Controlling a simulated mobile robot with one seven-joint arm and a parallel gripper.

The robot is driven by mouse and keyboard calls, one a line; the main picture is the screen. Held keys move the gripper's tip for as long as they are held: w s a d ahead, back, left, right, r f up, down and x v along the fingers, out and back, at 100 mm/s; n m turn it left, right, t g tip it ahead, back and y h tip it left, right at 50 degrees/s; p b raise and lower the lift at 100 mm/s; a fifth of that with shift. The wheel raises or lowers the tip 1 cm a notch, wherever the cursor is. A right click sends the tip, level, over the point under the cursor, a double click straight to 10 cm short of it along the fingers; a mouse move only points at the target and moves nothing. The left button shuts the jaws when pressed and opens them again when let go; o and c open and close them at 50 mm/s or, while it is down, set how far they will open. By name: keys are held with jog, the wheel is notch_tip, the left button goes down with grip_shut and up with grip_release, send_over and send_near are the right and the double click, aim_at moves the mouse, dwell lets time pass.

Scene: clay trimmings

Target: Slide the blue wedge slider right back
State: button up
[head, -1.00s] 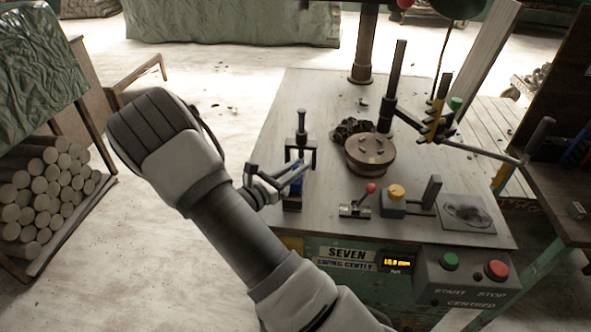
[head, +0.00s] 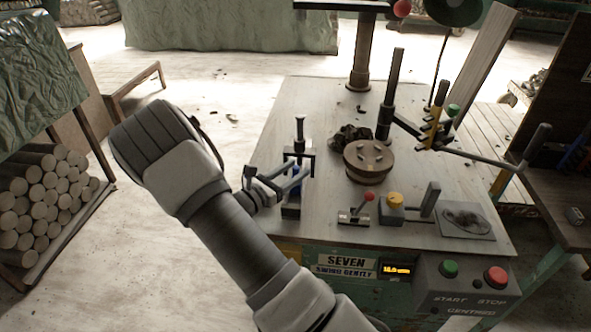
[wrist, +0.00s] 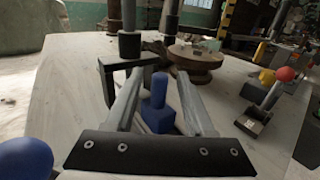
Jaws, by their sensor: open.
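The blue wedge slider (wrist: 158,118) is a blue block with an upright post, in the middle of the wrist view. In the head view only a little blue of the slider (head: 295,168) shows, at the dark bracket (head: 300,150) near the table's left side. My gripper (wrist: 162,78) is open, with one finger on each side of the slider's post. Gaps show between fingers and post in the wrist view. In the head view my gripper (head: 291,174) is at the bracket, and its fingers partly hide the slider.
A round wooden wheel (head: 368,160) and a dark clay heap (head: 350,136) lie behind and right. A red-knobbed lever (head: 356,212) and yellow knob (head: 396,199) stand to the right. A blue rounded thing (wrist: 24,158) is close at the wrist view's lower left.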

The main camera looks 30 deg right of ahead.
jog(key=p+v, duration=0.1)
jog(key=v, duration=1.5)
jog(key=shift+s+a, duration=0.1)
jog(key=shift+a, duration=0.3)
